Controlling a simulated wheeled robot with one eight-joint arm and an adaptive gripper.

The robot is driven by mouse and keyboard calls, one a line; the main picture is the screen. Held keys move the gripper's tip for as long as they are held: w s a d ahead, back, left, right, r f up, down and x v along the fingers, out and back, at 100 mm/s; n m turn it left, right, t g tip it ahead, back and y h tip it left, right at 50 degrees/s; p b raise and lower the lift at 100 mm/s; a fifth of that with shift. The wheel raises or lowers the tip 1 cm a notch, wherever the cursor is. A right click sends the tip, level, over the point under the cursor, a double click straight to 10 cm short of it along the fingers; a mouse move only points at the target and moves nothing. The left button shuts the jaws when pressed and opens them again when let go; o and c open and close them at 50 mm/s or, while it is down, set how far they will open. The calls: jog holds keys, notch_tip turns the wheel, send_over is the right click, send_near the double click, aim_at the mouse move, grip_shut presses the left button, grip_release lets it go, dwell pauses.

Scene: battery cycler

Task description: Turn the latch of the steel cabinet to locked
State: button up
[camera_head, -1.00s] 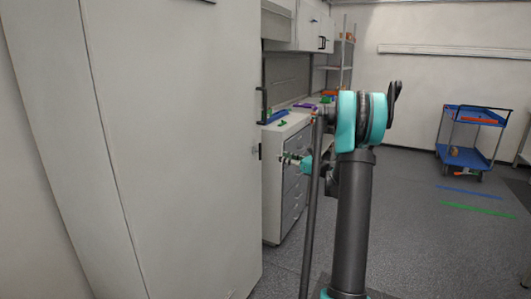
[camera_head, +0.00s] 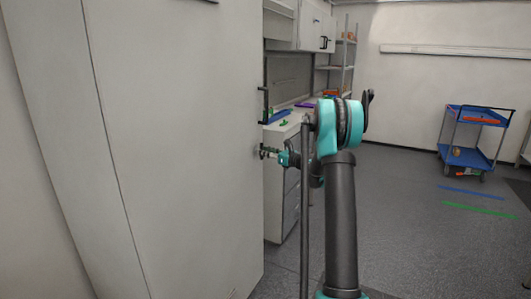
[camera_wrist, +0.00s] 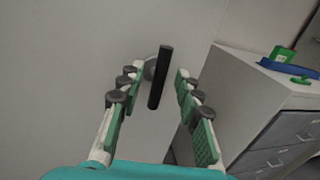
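The steel cabinet (camera_head: 185,150) is a tall light-grey box filling the left of the head view; its door surface also fills the left of the wrist view (camera_wrist: 60,70). The latch (camera_wrist: 160,76) is a black bar handle on a round grey base, tilted slightly from vertical in the wrist view. In the head view my gripper covers most of the latch. My gripper (camera_wrist: 152,88) is open, its green-padded fingers on either side of the latch, with gaps visible on both sides. In the head view my gripper (camera_head: 268,152) is at the cabinet's right edge.
A drawer unit (camera_head: 283,215) with small coloured items on top stands just right of the cabinet, behind my gripper. Wall cupboards (camera_head: 312,28) hang above it. A blue trolley (camera_head: 470,158) stands at the far right.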

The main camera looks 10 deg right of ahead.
jog(key=shift+c, duration=0.4)
grip_shut()
jog(key=shift+n, duration=0.3)
jog(key=n+y, duration=0.1)
jog(key=n, duration=0.5)
jog(key=f+n+g+y, duration=0.1)
jog(key=n, duration=0.5)
jog(key=n+y, duration=0.2)
jog(key=n, duration=0.5)
jog(key=shift+s+a+f, duration=0.1)
jog(key=shift+s+f, duration=0.05)
jog(key=shift+s, duration=0.05)
jog(key=shift+n, duration=0.4)
